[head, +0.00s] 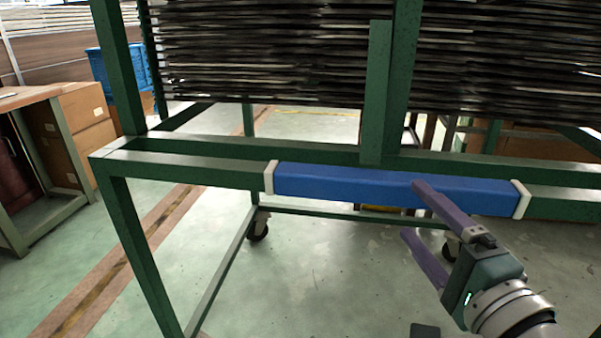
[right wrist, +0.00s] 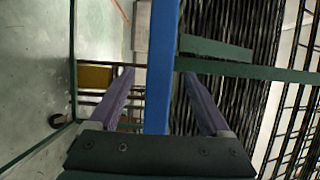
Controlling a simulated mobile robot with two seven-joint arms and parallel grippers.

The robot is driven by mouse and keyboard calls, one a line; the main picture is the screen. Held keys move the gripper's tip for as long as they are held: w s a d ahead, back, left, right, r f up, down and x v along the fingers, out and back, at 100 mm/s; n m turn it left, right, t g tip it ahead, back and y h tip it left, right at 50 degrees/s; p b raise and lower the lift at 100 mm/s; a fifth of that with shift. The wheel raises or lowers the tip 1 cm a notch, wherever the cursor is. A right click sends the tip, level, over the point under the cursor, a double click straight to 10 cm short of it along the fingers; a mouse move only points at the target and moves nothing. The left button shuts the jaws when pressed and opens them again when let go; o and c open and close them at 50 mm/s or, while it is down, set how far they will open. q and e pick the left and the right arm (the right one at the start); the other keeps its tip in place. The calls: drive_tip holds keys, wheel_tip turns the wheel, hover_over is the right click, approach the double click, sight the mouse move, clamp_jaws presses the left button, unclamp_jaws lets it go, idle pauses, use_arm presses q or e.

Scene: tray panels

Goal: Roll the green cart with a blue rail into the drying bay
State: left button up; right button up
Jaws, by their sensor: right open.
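The green cart (head: 185,168) stands in front of me, with stacked dark trays (head: 270,50) on its upper frame. Its blue rail (head: 350,187) runs level across the front between two white end collars. My right gripper (head: 412,208) is at the right part of the rail, open. One purple finger overlaps the rail from above and the other is below it. In the right wrist view the blue rail (right wrist: 161,70) passes between the two spread fingers, with gaps on both sides. My left gripper is not in view. I cannot make out which area is the drying bay.
Casters (head: 258,224) show under the cart. A bench (head: 40,180) with cardboard boxes (head: 85,130) stands at the left, and a blue crate (head: 105,72) is behind. A brown floor strip (head: 130,260) runs between bench and cart. The floor under the cart looks mostly clear.

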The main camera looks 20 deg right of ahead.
sight(400, 197)
drive_tip(key=w, duration=0.2)
drive_tip(key=w+b, duration=0.1)
drive_tip(key=w, duration=0.2)
drive_tip(key=w+d, duration=0.1)
drive_tip(key=w, duration=0.1)
drive_tip(key=shift+w+d, duration=0.1)
drive_tip(key=shift+w, duration=0.25)
clamp_jaws()
idle(0.6)
